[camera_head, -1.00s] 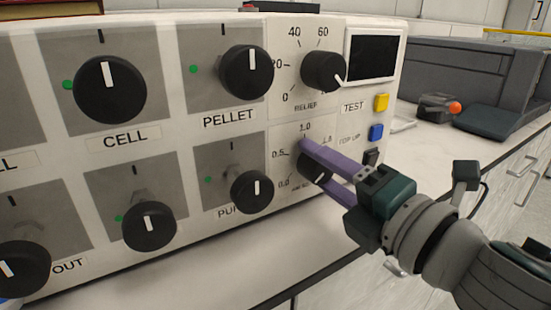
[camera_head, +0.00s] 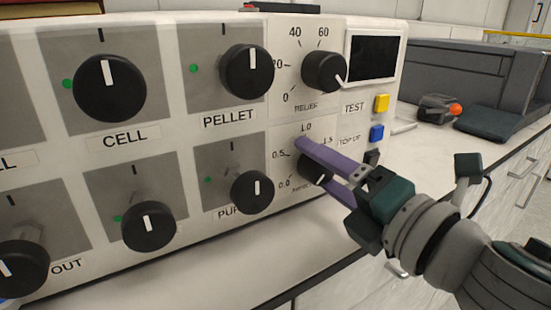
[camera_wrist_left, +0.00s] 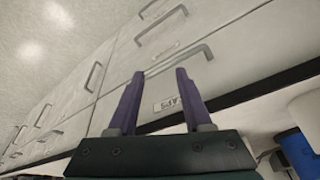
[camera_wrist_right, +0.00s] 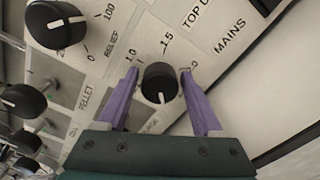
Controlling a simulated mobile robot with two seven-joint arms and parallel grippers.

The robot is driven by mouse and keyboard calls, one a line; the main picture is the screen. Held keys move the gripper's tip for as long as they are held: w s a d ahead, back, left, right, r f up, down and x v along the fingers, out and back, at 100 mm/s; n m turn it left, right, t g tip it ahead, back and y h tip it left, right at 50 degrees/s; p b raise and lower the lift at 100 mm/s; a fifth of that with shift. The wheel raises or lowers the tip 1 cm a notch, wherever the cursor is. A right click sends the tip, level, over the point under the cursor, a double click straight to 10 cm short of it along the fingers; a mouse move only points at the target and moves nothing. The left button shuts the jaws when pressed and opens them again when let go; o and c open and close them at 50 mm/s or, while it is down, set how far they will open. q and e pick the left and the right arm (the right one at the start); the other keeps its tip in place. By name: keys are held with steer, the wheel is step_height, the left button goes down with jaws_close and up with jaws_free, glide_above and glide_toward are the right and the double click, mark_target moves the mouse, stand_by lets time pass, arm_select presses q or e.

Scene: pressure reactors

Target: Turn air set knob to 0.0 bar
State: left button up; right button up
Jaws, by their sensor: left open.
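The air set knob (camera_head: 313,168) is a black round knob with a white mark at the lower right of the panel. Its printed scale shows 0.0, 0.5, 1.0 and 1.5. In the head view the white mark points to the lower right, away from 0.0. My right gripper (camera_head: 312,165) is open, with one purple finger on each side of the knob. In the right wrist view the knob (camera_wrist_right: 158,83) sits between the fingers, with gaps visible on both sides. My left gripper (camera_wrist_left: 155,85) is open and empty in the left wrist view, in front of drawer fronts.
The relief knob (camera_head: 324,71) is just above, and the pump knob (camera_head: 252,192) is to the left. Yellow (camera_head: 381,102) and blue (camera_head: 376,132) buttons lie close to my right gripper. The white counter (camera_head: 240,255) is clear in front of the panel.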

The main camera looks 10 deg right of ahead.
steer(key=shift+o, duration=0.9)
steer(key=shift+s, duration=0.2)
steer(key=v, duration=0.9)
steer(key=shift+s+d, duration=0.15)
steer(key=shift+s, duration=0.1)
